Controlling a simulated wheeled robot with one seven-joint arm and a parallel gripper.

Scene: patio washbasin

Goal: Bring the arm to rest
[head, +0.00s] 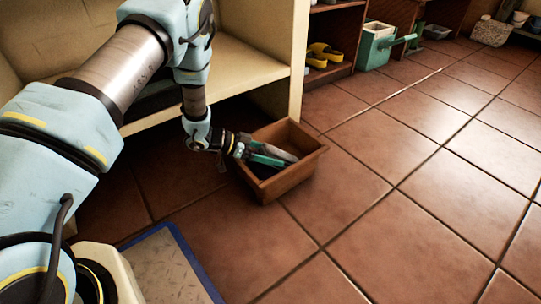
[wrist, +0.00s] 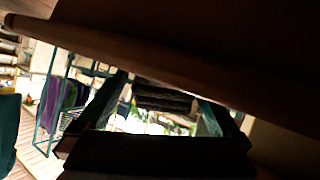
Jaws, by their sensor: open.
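My arm, pale blue with dark and grey joints, reaches down past the cream bench in the head view. My gripper (head: 282,156), with green fingers, is at the open top of a brown box (head: 308,166) on the floor. I cannot tell whether the fingers touch the box. In the wrist view my gripper (wrist: 160,100) shows its two fingers apart, with nothing clear held between them. A dark brown surface (wrist: 190,65) crosses close above the fingers there. The inside of the box is mostly hidden.
The cream bench (head: 250,66) stands close behind my arm, its end panel beside the box. Yellow shoes (head: 324,54) sit on a wooden shelf, and a green-and-white box (head: 375,46) stands beyond. A blue-edged mat (head: 160,270) lies in front. The tiled floor at right is clear.

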